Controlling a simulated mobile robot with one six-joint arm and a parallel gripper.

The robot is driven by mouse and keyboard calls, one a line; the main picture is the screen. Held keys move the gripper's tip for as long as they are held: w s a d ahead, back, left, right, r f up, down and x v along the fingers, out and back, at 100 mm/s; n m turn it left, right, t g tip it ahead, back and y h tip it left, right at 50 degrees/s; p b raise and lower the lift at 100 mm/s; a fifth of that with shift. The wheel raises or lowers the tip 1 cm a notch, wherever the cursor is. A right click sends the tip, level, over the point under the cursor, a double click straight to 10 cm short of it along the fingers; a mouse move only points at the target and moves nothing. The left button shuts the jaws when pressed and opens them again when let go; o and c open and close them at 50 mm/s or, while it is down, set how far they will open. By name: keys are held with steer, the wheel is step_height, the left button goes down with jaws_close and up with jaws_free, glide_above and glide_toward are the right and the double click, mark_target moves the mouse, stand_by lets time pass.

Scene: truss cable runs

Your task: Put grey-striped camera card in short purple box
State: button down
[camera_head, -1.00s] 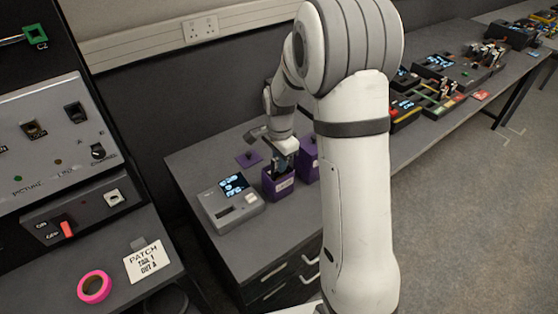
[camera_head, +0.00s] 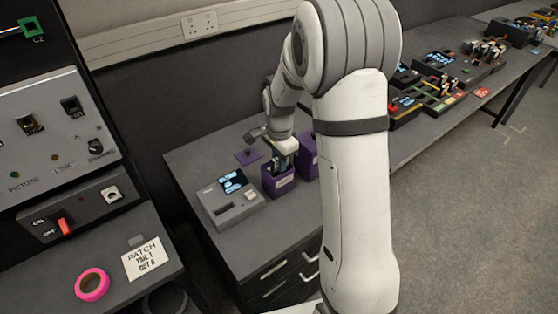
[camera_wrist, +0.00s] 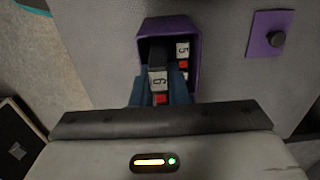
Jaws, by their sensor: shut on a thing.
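The short purple box (camera_head: 278,188) stands open on the grey bench, with a pale label on its front. In the wrist view its purple rim (camera_wrist: 198,47) frames a dark inside. My gripper (camera_wrist: 160,92) is at the box mouth, shut on a dark card (camera_wrist: 158,78) whose end has a white number label and a red patch. The card's far part reaches over or into the box; how deep is unclear, and no grey stripe shows clearly. Another card (camera_wrist: 183,51), labelled 5 with red patches, sits inside the box. In the head view my gripper (camera_head: 284,161) hides the held card.
A second, taller purple box (camera_head: 309,153) stands just right, partly behind my arm. A purple lid with a dark knob (camera_wrist: 276,38) lies beside the box. A grey device with a lit screen (camera_head: 231,200) stands left. Pink tape (camera_head: 92,285) lies at the front left.

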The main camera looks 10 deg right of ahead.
steer(key=c, duration=1.3)
jaws_free()
steer(key=shift+c, duration=0.5)
steer(key=shift+c, duration=0.8)
steer(key=shift+r+p, duration=2.6)
steer(key=shift+r, duration=1.4)
